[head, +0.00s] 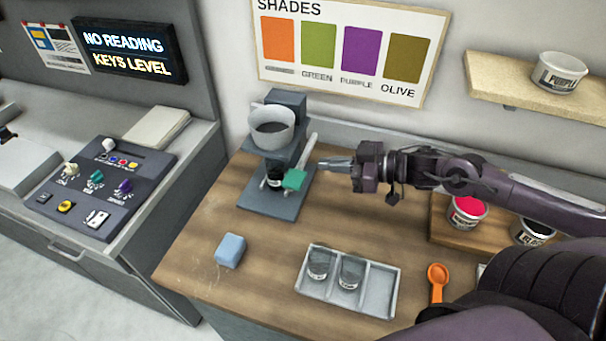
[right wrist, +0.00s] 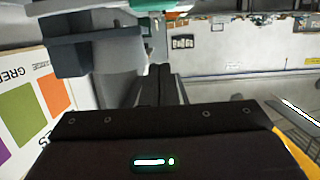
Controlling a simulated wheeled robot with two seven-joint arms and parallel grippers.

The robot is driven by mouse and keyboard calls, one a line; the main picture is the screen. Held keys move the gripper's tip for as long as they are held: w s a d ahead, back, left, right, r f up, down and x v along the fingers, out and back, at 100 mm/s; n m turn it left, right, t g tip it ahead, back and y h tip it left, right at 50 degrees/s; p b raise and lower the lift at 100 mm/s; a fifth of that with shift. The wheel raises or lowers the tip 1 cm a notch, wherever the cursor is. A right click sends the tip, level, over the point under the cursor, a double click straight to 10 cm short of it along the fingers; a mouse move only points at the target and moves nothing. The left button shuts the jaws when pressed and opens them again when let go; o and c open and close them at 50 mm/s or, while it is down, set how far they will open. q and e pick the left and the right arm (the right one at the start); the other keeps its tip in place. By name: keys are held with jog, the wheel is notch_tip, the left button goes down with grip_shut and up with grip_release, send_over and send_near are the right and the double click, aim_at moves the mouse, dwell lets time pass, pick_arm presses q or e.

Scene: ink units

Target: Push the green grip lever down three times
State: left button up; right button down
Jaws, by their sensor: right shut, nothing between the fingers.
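The green grip (head: 294,179) is on the end of a pale lever (head: 308,153) at the right side of a grey ink unit (head: 286,97). The unit carries a white cup-like hopper (head: 270,138), and a small dark jar (head: 274,178) is under it. My right gripper (head: 325,163) is shut and empty, just right of the lever and slightly above the green grip. Whether it touches the lever I cannot tell. In the right wrist view its shut fingers (right wrist: 160,80) point ahead, and a green part (right wrist: 155,5) shows at the top edge. My left gripper is not in view.
A blue block (head: 230,250) and a tray (head: 304,284) with two clear cups are in front. An orange scoop (head: 437,281) and ink tubs (head: 467,211) are at right. A control panel (head: 88,190) is at left; the sign (head: 130,52) reads "NO READING KEYS LEVEL".

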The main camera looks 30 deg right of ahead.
jog(key=b, duration=0.6)
send_over(303, 181)
notch_tip(303, 181, down, 2)
notch_tip(303, 181, down, 2)
jog(key=shift+f+b, duration=0.15)
jog(key=shift+b, duration=0.4)
jog(key=shift+d+f, duration=0.1)
jog(key=shift+f, duration=0.55)
jog(key=shift+f, duration=0.1)
